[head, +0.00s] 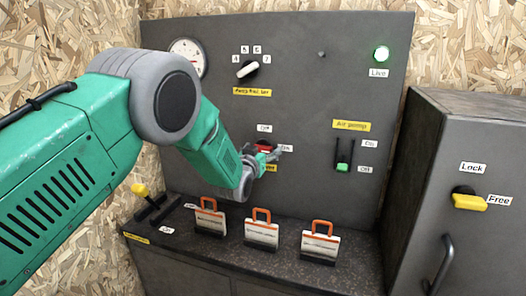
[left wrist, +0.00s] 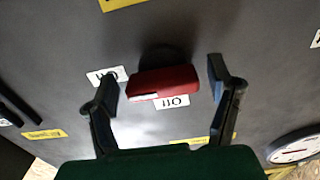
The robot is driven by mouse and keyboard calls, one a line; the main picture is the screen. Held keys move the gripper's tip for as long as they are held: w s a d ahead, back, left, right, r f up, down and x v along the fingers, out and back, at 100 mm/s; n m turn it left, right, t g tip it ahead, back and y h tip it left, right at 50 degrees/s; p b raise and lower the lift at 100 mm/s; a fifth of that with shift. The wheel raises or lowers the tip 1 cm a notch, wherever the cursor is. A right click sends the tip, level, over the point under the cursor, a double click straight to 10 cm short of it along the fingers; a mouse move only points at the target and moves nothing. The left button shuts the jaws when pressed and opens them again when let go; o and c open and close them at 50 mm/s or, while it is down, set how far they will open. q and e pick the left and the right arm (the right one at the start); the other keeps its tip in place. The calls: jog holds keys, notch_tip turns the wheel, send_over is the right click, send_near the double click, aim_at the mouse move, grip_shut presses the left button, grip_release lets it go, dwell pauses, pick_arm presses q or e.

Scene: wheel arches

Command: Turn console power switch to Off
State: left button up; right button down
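The red power switch (head: 264,146) is a rotary handle on the dark console panel, partly hidden by my left gripper in the head view. In the left wrist view the red handle (left wrist: 163,82) lies roughly horizontal, its white mark at the left end towards the "On" label (left wrist: 105,76). The "Off" label (head: 264,128) is above the switch in the head view. My left gripper (head: 272,158) is in front of the switch. Its open fingers (left wrist: 166,85) stand either side of the handle, with a visible gap at each end. My right gripper is not in view.
The panel also holds a white selector knob (head: 247,69), a green air pump slider (head: 342,167) and a lit green lamp (head: 381,54). Several orange-handled tags (head: 262,228) stand on the ledge below. A yellow-handled lever (head: 140,190) stands left. A cabinet (head: 463,130) is at right.

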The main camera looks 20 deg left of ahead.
pick_arm(q)
jog(key=shift+a, duration=0.15)
jog(key=c, duration=0.9)
